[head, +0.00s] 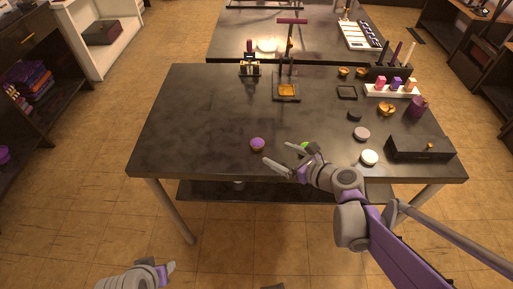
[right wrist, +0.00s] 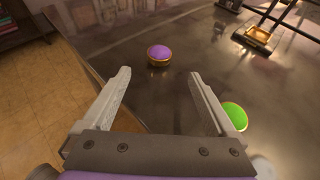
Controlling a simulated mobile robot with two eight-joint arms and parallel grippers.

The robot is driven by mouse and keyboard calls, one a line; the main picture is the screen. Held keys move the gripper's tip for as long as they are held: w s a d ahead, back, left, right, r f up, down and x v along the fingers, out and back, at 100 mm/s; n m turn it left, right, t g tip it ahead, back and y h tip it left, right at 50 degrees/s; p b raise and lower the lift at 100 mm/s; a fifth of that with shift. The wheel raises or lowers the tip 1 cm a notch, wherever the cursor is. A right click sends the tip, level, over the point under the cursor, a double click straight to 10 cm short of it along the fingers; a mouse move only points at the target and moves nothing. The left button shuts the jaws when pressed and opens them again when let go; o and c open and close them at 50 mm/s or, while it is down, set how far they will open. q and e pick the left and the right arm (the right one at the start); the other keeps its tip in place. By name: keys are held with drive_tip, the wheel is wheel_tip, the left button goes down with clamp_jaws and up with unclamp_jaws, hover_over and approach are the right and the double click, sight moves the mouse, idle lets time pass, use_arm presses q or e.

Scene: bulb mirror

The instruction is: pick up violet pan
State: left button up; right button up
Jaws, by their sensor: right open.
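The violet pan (head: 257,144) is a small round pan with a violet top and a gold rim, lying on the dark table near its front edge. It also shows in the right wrist view (right wrist: 159,54), ahead of the fingers and apart from them. My right gripper (head: 278,157) is open and empty over the table's front part, just to the right of the violet pan. In the right wrist view its two fingers (right wrist: 158,85) are spread wide. My left gripper (head: 168,271) is low at the bottom left, off the table, and its jaws are unclear.
A green pan (head: 304,146) lies beside my right gripper, partly covered; it shows at right in the wrist view (right wrist: 235,116). White (head: 369,157) and pinkish (head: 361,133) pans and a black box (head: 420,149) are further right. A stand (head: 286,98) is behind. The table's left part is clear.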

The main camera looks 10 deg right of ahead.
sight(259, 144)
drive_tip(key=x, duration=0.4)
drive_tip(key=shift+a+b, duration=0.15)
drive_tip(key=shift+b, duration=0.15)
drive_tip(key=b+x, duration=0.1)
drive_tip(key=x, duration=0.4)
drive_tip(key=shift+w+a, duration=0.1)
drive_tip(key=shift+w, duration=0.15)
drive_tip(key=c, duration=1.4)
